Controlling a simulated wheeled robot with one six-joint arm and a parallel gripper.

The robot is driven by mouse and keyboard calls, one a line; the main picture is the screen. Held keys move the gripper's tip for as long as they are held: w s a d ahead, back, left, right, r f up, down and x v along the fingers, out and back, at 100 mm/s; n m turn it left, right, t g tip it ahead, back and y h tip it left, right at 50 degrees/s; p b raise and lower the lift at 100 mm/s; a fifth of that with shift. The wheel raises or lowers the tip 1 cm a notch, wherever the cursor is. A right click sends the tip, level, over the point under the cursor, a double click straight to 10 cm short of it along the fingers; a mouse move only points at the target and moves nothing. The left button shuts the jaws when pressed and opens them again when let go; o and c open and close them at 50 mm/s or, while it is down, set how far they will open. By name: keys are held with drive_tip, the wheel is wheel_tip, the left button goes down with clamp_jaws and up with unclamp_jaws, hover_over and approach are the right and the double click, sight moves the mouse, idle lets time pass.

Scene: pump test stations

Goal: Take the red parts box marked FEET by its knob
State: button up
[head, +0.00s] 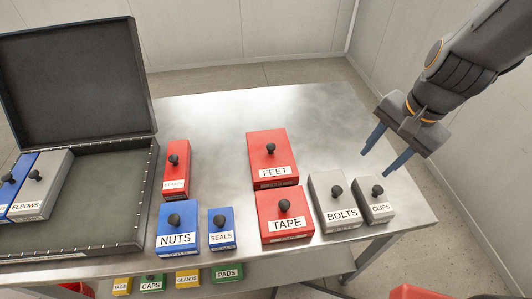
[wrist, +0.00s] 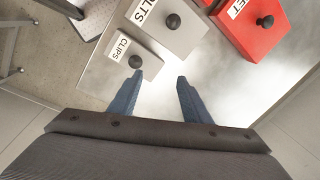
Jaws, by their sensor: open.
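The red parts box marked FEET (head: 270,153) stands on the metal table, with a black knob (head: 269,149) on its top. It sits directly behind the red TAPE box (head: 285,220). In the wrist view the FEET box (wrist: 257,37) is at the upper right, partly cut off by the frame edge, with its knob (wrist: 265,22) in sight. My gripper (head: 388,150) is open and empty, above the right end of the table, to the right of the FEET box. In the wrist view its fingers (wrist: 154,100) are apart, with bare table between them.
The grey BOLTS box (head: 337,208) and CLIPS box (head: 374,204) stand at the front right. Blue NUTS (head: 177,235) and SEALS (head: 222,235) boxes and a small red box (head: 176,178) stand left. An open black case (head: 135,170) holds boxes. The table's back is clear.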

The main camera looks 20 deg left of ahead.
drive_tip(key=w+a+m+y+p, duration=0.1)
drive_tip(key=w+a+m+p, duration=0.1)
drive_tip(key=a+m, duration=0.65)
drive_tip(key=m+y, duration=0.2)
drive_tip(key=m, duration=0.4)
approach(271, 145)
drive_tip(key=f, duration=0.1)
drive_tip(key=b+x, duration=0.1)
drive_tip(key=x, duration=0.6)
drive_tip(key=shift+a, duration=0.25)
clamp_jaws()
